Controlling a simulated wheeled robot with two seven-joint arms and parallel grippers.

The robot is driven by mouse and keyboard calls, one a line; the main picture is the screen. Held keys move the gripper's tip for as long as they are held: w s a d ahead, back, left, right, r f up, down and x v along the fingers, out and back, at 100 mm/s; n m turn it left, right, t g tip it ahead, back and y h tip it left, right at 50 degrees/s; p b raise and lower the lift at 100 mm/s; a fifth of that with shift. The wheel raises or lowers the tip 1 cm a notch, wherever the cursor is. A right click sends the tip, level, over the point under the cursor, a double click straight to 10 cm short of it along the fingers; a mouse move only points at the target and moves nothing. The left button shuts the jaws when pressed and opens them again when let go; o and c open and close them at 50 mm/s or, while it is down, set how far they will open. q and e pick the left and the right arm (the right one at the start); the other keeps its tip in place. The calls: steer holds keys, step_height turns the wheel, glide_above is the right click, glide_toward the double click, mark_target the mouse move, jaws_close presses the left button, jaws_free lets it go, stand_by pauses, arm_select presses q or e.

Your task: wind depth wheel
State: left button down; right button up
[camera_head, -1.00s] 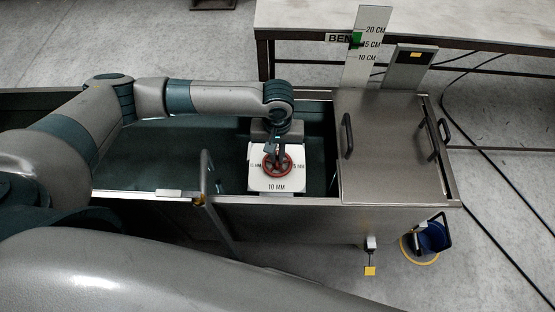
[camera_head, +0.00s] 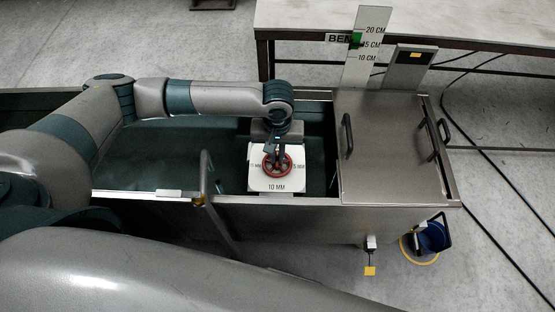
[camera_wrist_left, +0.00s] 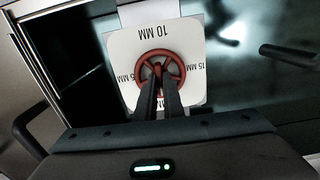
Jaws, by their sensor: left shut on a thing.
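The red depth wheel (camera_head: 288,165) sits on a square white plate (camera_head: 258,184) marked with MM labels, "10 MM" at its front edge. It also shows in the left wrist view (camera_wrist_left: 142,58), with "10 MM" at the top of the plate. My left gripper (camera_head: 275,160) reaches down onto the wheel from behind. Its two dark fingers (camera_wrist_left: 159,75) are close together at the wheel's middle, shut on it. The fingers cover part of the hub and of the label below. My right gripper is not in view.
The plate stands over a long tank with dark green liquid or lining. A steel lid (camera_head: 395,165) with black handles covers its right end. A scale board (camera_head: 365,75) stands behind. A blue bucket (camera_head: 432,237) is on the floor at front right.

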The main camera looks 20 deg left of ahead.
arm_select(q)
steer(key=shift+r+m+p, duration=0.1)
steer(key=shift+m+p, duration=0.8)
steer(key=shift+m, duration=0.1)
steer(key=shift+m+p, duration=0.6)
steer(key=shift+p, duration=0.05)
steer(key=shift+m, duration=0.4)
